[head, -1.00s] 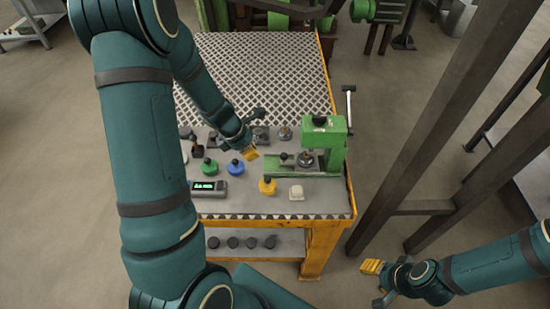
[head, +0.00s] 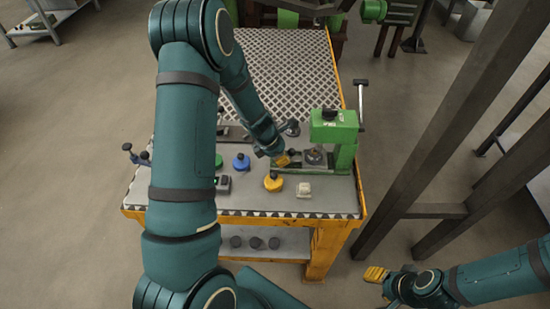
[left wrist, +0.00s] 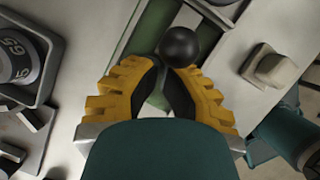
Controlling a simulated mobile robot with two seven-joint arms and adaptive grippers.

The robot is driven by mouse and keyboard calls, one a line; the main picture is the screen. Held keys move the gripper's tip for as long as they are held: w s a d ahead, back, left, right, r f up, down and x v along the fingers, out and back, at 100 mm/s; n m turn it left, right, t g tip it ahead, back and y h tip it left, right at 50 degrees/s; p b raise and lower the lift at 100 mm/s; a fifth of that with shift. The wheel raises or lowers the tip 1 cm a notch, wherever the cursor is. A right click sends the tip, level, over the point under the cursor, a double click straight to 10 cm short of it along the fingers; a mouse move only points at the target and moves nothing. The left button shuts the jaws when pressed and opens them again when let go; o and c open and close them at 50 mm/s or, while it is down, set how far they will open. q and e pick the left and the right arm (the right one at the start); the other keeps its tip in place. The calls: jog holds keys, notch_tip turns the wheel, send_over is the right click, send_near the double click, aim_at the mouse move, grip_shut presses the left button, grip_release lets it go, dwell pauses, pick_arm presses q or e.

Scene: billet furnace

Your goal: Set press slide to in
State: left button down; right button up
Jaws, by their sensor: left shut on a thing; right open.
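The green press (head: 335,128) stands at the right side of the bench, with a metal round piece (head: 314,156) on its base. The press slide has a black ball knob (left wrist: 180,47), seen over a green rail in the left wrist view. My left gripper (head: 288,158) is at the left end of the press base. Its yellow fingers (left wrist: 167,75) are shut on the black knob at their tips in the left wrist view. The slide body is partly hidden behind the gripper. My right gripper (head: 376,274) is open and empty, off the bench at lower right.
A yellow round weight (head: 273,182), a white block (head: 304,190) and a blue weight (head: 241,163) sit near the gripper. A green weight and a small display are partly hidden by my left arm. Dark steel posts (head: 430,130) stand right of the bench.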

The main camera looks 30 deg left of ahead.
pick_arm(q)
jog(key=shift+w+d, duration=0.1)
jog(key=shift+d, duration=0.05)
jog(key=shift+w+d+r+p, duration=0.1)
jog(key=shift+w+d+p, duration=0.55)
jog(key=shift+d, duration=0.2)
